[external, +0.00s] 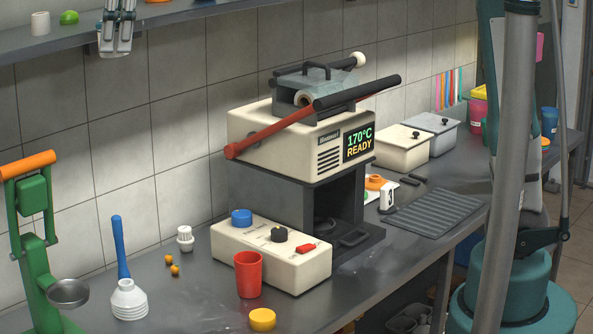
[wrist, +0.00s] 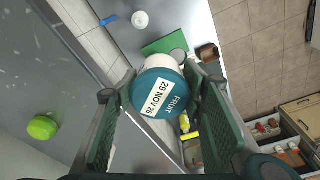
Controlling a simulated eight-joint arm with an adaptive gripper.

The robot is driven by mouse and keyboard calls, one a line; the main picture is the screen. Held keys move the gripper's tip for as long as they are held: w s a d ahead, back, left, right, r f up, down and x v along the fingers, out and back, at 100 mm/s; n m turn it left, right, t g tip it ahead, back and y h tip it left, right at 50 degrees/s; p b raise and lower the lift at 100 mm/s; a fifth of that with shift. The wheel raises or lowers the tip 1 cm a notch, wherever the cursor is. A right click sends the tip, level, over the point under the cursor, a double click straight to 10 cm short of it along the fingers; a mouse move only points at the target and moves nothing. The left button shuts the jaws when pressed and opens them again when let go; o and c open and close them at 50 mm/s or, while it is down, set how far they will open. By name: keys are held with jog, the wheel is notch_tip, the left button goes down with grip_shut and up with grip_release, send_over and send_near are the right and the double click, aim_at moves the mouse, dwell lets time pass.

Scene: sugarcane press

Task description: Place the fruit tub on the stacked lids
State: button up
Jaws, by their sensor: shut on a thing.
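My gripper (wrist: 158,84) has green-padded fingers and is shut on the tub, one finger on each side. The tub hangs in the air above the counter and floor area.
A grey shelf (external: 165,14) holds a lime-green object (external: 69,17), which also shows in the wrist view (wrist: 43,127). Below are a green hand juicer (external: 35,240), a blue-handled white plunger (external: 128,300), a red cup (external: 248,275) and the press (external: 290,140).

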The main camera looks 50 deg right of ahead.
jog(key=s+a+f+m, duration=0.1)
jog(key=s+a+f, duration=0.1)
jog(key=a+f, duration=0.75)
jog(key=s+a+f+m, duration=0.1)
jog(key=s+a+f, duration=0.2)
jog(key=a+f, duration=0.65)
jog(key=m+p, duration=0.6)
jog(key=p, duration=0.1)
send_over(124, 281)
notch_tip(124, 281, down, 26)
jog(key=shift+s+t+h, duration=0.3)
jog(key=shift+t+h, duration=0.1)
jog(key=shift+d+f, duration=0.1)
jog(key=shift+f, duration=3.05)
jog(key=shift+f, duration=1.9)
jog(key=shift+f+b, duration=0.15)
jog(key=shift+b, duration=0.15)
